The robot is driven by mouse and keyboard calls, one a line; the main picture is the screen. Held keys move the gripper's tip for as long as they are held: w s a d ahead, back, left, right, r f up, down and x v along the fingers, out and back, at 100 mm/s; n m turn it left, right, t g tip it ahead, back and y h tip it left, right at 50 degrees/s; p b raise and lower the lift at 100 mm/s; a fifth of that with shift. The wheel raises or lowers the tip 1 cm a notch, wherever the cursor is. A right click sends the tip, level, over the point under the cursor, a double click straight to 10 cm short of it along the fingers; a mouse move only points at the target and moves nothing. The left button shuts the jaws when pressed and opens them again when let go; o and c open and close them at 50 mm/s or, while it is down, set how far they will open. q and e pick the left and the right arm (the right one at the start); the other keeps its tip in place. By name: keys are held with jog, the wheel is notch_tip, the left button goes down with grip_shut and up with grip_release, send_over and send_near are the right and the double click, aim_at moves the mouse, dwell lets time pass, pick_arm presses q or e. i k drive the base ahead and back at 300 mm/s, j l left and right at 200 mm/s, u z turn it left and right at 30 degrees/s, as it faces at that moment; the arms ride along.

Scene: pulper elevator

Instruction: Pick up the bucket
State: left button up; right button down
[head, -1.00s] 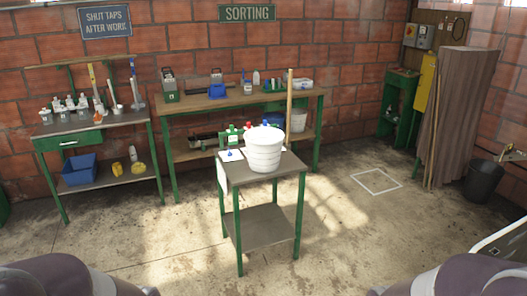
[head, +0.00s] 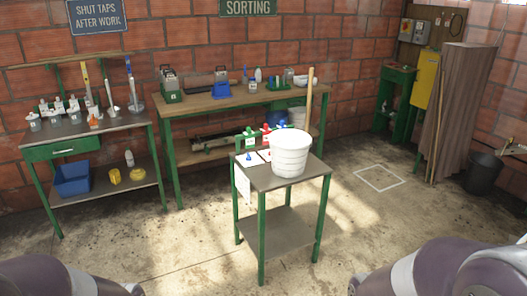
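A white bucket (head: 290,155) stands upright on the top of a small green-legged table (head: 258,178) in the middle of the room. A wooden pole (head: 309,97) rises behind the bucket. My arms show only in part at the bottom left and bottom right corners, well in front of the table. Neither gripper's fingers can be seen, and nothing of mine touches the bucket.
Small bottles with red and blue tops (head: 267,129) and paper sheets lie beside the bucket. A black bin (head: 483,172) stands at the right. The floor around the small table is clear.

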aim_at(289, 148)
jog(key=i+j, duration=0.2)
jog(key=i, duration=0.25)
jog(key=i+j+z, duration=0.1)
jog(key=i, duration=0.4)
jog(key=i+j, duration=0.3)
jog(key=i, duration=0.15)
jog(key=i+l+z, duration=0.1)
jog(key=i+l, duration=0.6)
jog(key=l, duration=0.15)
jog(key=i+l+z, duration=0.1)
jog(key=i+l, duration=0.8)
jog(key=l, duration=0.15)
jog(key=i+l, duration=0.15)
jog(key=l, duration=0.15)
